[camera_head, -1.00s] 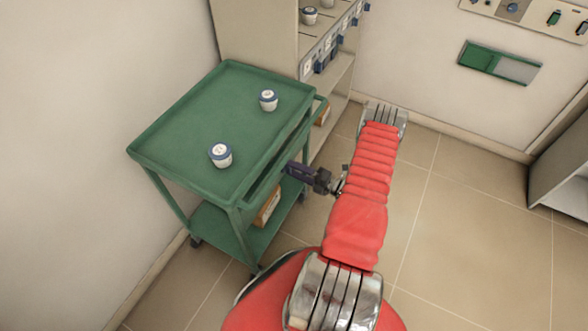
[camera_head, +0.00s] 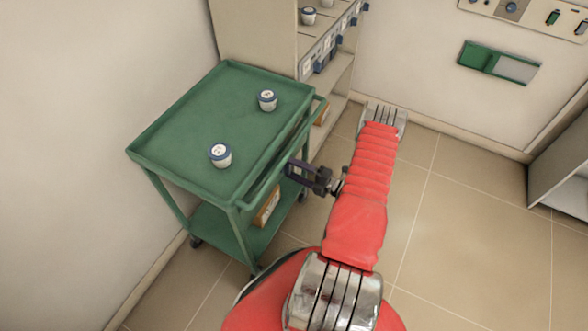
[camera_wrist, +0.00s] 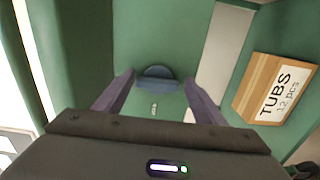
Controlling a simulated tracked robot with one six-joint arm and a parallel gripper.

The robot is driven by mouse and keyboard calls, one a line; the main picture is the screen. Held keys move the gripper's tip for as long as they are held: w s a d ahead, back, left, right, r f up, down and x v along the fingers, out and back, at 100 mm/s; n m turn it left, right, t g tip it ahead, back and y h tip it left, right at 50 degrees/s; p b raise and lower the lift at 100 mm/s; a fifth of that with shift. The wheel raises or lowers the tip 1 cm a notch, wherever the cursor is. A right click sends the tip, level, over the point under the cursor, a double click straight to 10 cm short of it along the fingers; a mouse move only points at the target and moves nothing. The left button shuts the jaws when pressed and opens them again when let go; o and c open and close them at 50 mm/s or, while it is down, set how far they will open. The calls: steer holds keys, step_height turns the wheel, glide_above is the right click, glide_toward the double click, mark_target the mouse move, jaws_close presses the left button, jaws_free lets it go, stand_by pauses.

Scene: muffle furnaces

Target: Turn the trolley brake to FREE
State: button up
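The green trolley (camera_head: 185,145) stands at the left against the wall. In the wrist view its green panel (camera_wrist: 165,35) fills the middle. A dark blue, rounded knob (camera_wrist: 155,74), perhaps the brake control, sits on the green surface. A small pale marking (camera_wrist: 154,107) lies just below it, too small to read. My gripper (camera_head: 292,168) is beside the trolley's right side, close to its rail. In the wrist view my gripper (camera_wrist: 158,86) is open, its two dark fingers on either side of the knob with gaps visible. The head view hides the knob.
A cardboard box (camera_head: 266,208) labelled TUBS sits on a lower shelf, and also shows at right in the wrist view (camera_wrist: 275,92). A shelf unit (camera_head: 255,45) stands behind. Floor (camera_head: 470,230) at right is clear.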

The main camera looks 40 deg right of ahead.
steer(key=shift+o, duration=0.8)
steer(key=shift+a, duration=0.1)
steer(key=shift+s+r, duration=0.1)
steer(key=v, duration=1.3)
steer(key=shift+s+d, duration=0.2)
steer(key=shift+s, duration=0.05)
